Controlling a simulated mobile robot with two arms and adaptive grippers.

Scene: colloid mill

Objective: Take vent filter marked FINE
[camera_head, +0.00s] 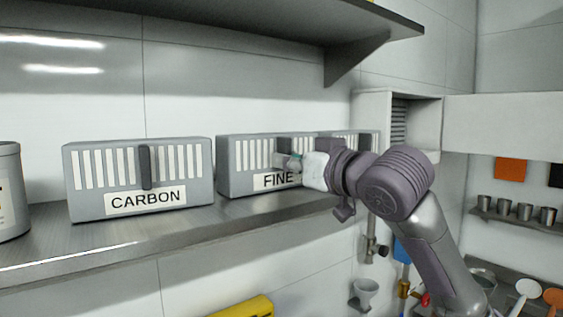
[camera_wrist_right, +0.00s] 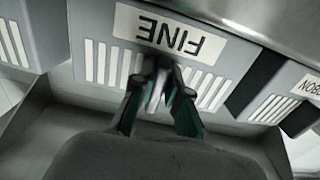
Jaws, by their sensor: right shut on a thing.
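The vent filter marked FINE (camera_head: 236,166) is a grey box with pale slats and a white label, standing on the metal shelf (camera_head: 170,236). My right gripper (camera_head: 288,160) is at its front face and covers part of the slats and the label's right end. In the right wrist view the FINE filter (camera_wrist_right: 88,28) appears upside down. There the two fingers of my right gripper (camera_wrist_right: 160,84) are closed on its dark front handle (camera_wrist_right: 162,64). My left gripper is in neither view.
A filter marked CARBON (camera_head: 90,185) stands to the left of FINE, with a narrow gap between. Another similar filter (camera_head: 368,137) is partly hidden behind my right gripper. A grey canister (camera_head: 10,195) stands at the far left. A bracketed shelf (camera_head: 300,22) hangs above.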

